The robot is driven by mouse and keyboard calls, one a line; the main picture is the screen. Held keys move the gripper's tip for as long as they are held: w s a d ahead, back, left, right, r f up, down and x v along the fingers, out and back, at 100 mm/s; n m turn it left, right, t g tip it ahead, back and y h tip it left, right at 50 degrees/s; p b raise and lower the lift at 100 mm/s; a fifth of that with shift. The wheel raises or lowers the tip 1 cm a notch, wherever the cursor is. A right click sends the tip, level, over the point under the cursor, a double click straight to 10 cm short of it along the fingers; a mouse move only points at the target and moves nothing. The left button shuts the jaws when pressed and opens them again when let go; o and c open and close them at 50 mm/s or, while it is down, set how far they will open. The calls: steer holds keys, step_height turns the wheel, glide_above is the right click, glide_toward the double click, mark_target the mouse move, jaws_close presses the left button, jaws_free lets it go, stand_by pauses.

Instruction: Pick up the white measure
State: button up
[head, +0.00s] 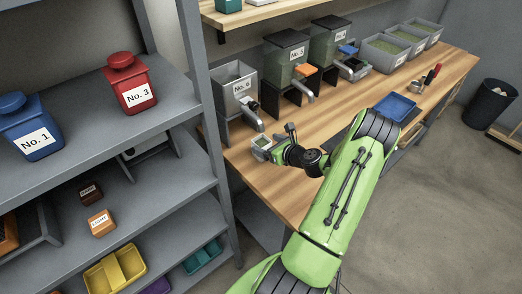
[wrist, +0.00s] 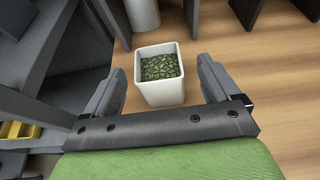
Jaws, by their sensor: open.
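The white measure (wrist: 165,95) is a square, open-topped cup filled with green beans. It stands upright on the wooden bench, and in the head view it shows small (head: 262,154) at the bench's near left end, partly hidden by my gripper. My gripper (wrist: 161,66) is open, with one finger on each side of the measure in the wrist view. Bare gaps show between both fingers and its walls, so I see no contact. In the head view my gripper (head: 274,146) is right beside the measure; its fingertips are hard to make out.
Bean dispensers, one labelled No. 6 (head: 238,88), stand along the bench behind the measure. A grey shelf unit (head: 195,104) with a red No. 3 canister (head: 130,85) rises to the left. A blue tray (head: 395,107) lies farther right; bench between is mostly clear.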

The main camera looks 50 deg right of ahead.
mark_target(257, 140)
steer(key=x, duration=0.5)
steer(key=shift+w+f, duration=0.25)
steer(key=shift+w, duration=0.1)
steer(key=shift+s+r, duration=0.1)
steer(key=shift+s, duration=0.05)
steer(key=c, duration=1.2)
steer(key=shift+a+r, duration=0.1)
